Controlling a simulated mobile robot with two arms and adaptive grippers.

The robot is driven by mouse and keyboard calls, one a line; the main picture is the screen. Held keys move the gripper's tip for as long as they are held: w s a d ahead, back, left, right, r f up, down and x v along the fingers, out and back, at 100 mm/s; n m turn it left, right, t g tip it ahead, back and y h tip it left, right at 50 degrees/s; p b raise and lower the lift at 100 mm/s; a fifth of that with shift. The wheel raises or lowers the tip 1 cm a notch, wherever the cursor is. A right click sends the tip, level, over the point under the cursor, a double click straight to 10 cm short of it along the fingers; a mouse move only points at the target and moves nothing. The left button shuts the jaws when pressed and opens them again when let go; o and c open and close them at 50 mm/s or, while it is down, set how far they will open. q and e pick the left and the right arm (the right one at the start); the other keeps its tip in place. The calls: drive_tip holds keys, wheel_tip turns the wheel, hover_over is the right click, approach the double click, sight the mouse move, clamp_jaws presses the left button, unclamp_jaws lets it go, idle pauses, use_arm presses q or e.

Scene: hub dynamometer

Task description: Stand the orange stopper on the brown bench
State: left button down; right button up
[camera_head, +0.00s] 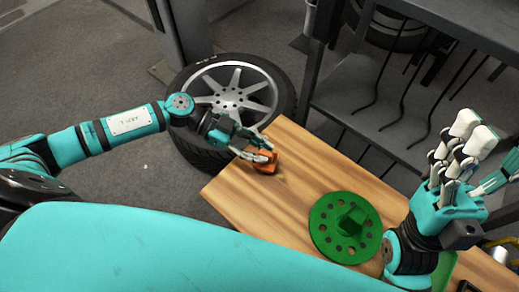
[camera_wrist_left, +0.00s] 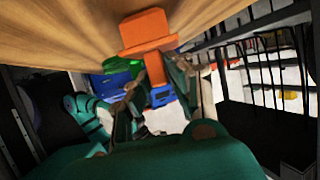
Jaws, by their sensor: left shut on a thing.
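The orange stopper (camera_head: 266,166) is at the far left end of the brown bench (camera_head: 290,200). My left gripper (camera_head: 266,155) is shut on it. In the left wrist view the stopper (camera_wrist_left: 146,30) has a wide block toward the wood and a narrow stem between the fingers (camera_wrist_left: 155,80). The block looks at or very close to the bench top (camera_wrist_left: 70,30); I cannot tell whether it touches. My right gripper (camera_head: 478,150) is open and empty, raised over the right side with its fingers up.
A green disc with holes and a raised hub (camera_head: 345,228) lies on the bench right of the stopper. A wheel with a tyre (camera_head: 230,100) lies behind the left arm. A grey metal rack (camera_head: 390,110) stands behind the bench. The wood between stopper and disc is clear.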

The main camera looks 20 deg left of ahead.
use_arm(q)
drive_tip(key=c, duration=1.2)
unclamp_jaws()
drive_tip(key=shift+f, duration=0.1)
